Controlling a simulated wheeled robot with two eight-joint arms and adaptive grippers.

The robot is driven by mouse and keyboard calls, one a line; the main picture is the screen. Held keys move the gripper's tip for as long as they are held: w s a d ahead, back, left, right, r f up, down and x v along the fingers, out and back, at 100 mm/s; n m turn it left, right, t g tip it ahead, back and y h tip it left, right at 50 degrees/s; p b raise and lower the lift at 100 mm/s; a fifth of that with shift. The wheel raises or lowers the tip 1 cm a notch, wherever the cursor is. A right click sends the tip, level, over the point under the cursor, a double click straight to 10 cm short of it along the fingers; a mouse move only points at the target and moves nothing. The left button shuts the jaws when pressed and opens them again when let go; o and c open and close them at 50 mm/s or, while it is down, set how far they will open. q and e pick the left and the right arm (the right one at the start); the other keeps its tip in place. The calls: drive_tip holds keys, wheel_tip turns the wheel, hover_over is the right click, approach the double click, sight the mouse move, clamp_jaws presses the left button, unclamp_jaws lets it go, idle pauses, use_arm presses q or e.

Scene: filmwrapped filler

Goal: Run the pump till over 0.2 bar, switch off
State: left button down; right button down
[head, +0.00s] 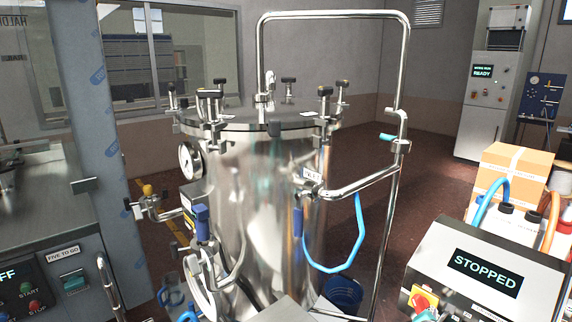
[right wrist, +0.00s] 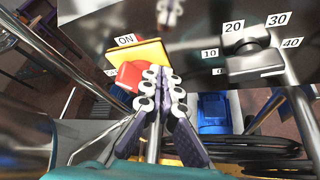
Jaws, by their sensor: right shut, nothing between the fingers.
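The pump unit (head: 490,262) stands at the lower right in the head view, its display (head: 484,272) reading STOPPED. Its red switch (head: 421,300) sits on a yellow plate. In the right wrist view the red switch (right wrist: 128,75) is partly behind my fingers, with an ON label (right wrist: 126,40) above it. My right gripper (right wrist: 164,76) is shut and empty, its fingertips right beside the switch; I cannot tell whether they touch. My left gripper is not in view.
A dial knob (right wrist: 245,40) marked 10 to 40 is right of the switch. Blue and orange hoses rise behind the pump near a cardboard box (head: 512,170). A bent steel pipe stands between vessel and pump. A control panel (head: 40,285) is at left.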

sight(421, 302)
drive_tip(key=shift+w+d, duration=0.1)
drive_tip(key=shift+d, duration=0.05)
drive_tip(key=shift+w+a+f+b, duration=0.35)
drive_tip(key=shift+b, duration=0.05)
idle(1.0)
drive_tip(key=shift+w+a+r, duration=0.25)
drive_tip(key=shift+r, duration=0.15)
idle(0.5)
drive_tip(key=shift+w+a+r, duration=0.15)
drive_tip(key=shift+w+r, duration=0.05)
drive_tip(key=shift+w, duration=0.05)
drive_tip(key=shift+w+a+r, duration=0.25)
drive_tip(key=shift+w+a, duration=0.2)
drive_tip(key=shift+w, duration=0.05)
drive_tip(key=shift+w+a, duration=0.15)
drive_tip(key=shift+r, duration=0.15)
idle(0.3)
